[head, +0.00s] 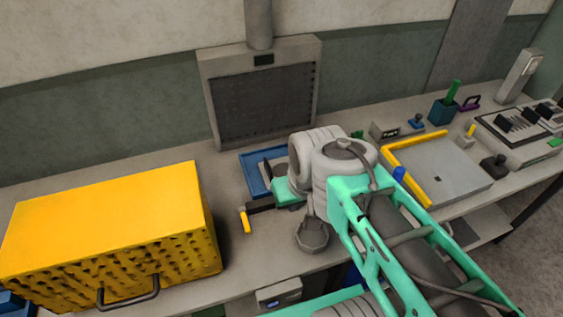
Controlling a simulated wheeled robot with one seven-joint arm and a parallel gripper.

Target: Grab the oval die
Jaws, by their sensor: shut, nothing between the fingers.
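No oval die can be clearly made out. Small pieces stand on the right of the bench: a blue one (416,122), a purple ring-like one (469,103) and a black one (493,166). Their undersides are hidden or too small to tell. My gripper (246,220) is seen from behind at the left end of my arm, over the bench in front of the blue tray (251,178). A dark finger part with a yellow end shows. It looks shut and empty, and is far left of these pieces. My arm hides part of the bench.
A big yellow perforated box (110,230) with a dark handle stands at left. A grey vent panel (262,92) is behind the tray. At right are a grey plate with yellow edging (440,172), a dark blue cup (444,110) and a slotted rack (517,122). A grey faceted bowl (312,236) is near my arm.

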